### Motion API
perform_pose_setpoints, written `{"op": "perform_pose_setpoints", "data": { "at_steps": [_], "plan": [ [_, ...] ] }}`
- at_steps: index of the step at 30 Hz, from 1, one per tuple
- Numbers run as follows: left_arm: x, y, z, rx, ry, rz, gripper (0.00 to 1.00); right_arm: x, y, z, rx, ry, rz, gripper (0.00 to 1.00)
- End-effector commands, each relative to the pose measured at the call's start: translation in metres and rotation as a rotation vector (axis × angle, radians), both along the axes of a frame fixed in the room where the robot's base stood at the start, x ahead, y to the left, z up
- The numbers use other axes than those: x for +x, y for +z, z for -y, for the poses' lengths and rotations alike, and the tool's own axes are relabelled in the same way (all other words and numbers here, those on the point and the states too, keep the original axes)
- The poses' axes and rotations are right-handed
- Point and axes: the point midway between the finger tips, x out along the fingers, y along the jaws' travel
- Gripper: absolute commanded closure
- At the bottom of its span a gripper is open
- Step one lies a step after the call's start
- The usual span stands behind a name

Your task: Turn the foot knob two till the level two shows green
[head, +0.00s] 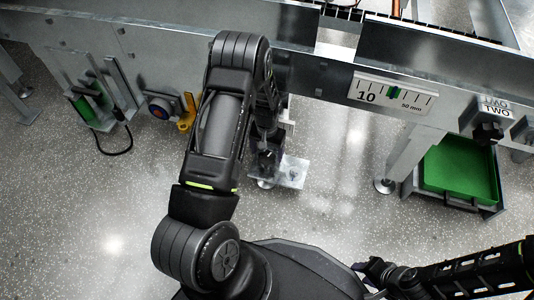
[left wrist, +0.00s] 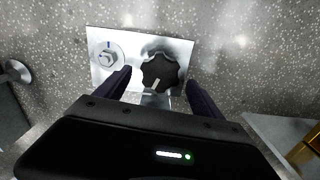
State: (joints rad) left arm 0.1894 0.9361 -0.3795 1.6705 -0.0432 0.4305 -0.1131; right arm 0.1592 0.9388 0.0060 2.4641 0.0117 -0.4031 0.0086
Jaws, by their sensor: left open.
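A black lobed knob (left wrist: 160,72) with a white pointer mark sits on a pale metal plate (left wrist: 97,75) in the left wrist view. Beside it on the plate is a hex nut (left wrist: 108,58) below a blue mark. My left gripper (left wrist: 158,79) is open, its fingers to either side of the knob; I cannot tell whether they touch it. In the head view the plate (head: 293,172) is low near the floor, and my left gripper (head: 265,160) over it mostly hides the knob. My right gripper (head: 374,269) is at the bottom, its jaws unclear. I cannot make out a level two indicator.
A TWO label (head: 497,112) stands above a black knob (head: 488,132). A green bin (head: 460,172) is at right.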

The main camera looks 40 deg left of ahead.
Motion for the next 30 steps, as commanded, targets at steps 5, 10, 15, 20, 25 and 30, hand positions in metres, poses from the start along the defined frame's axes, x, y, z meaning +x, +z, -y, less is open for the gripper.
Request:
{"op": "perform_pose_setpoints", "data": {
  "at_steps": [5,10,15,20,25,30],
  "plan": [
    [0.001,0.036,0.000,0.000,-0.001,0.002,0.22,-0.002,0.018,0.000,0.001,0.004,-0.007,0.64],
    [0.000,0.050,-0.001,0.001,-0.001,0.001,0.22,-0.004,0.024,0.001,0.002,0.005,-0.010,0.64],
    [0.000,0.051,0.000,0.001,-0.001,0.000,0.22,-0.004,0.023,0.001,0.002,0.005,-0.011,0.64],
    [0.000,0.051,0.000,0.001,-0.001,0.000,0.22,-0.004,0.023,0.001,0.002,0.005,-0.011,0.64],
    [0.000,0.050,0.000,0.000,0.000,0.000,0.22,-0.004,0.023,0.001,0.002,0.005,-0.011,0.64],
    [0.004,0.051,-0.002,0.006,0.006,0.017,0.22,-0.004,0.023,0.001,0.002,0.005,-0.011,0.64]
  ]
}}
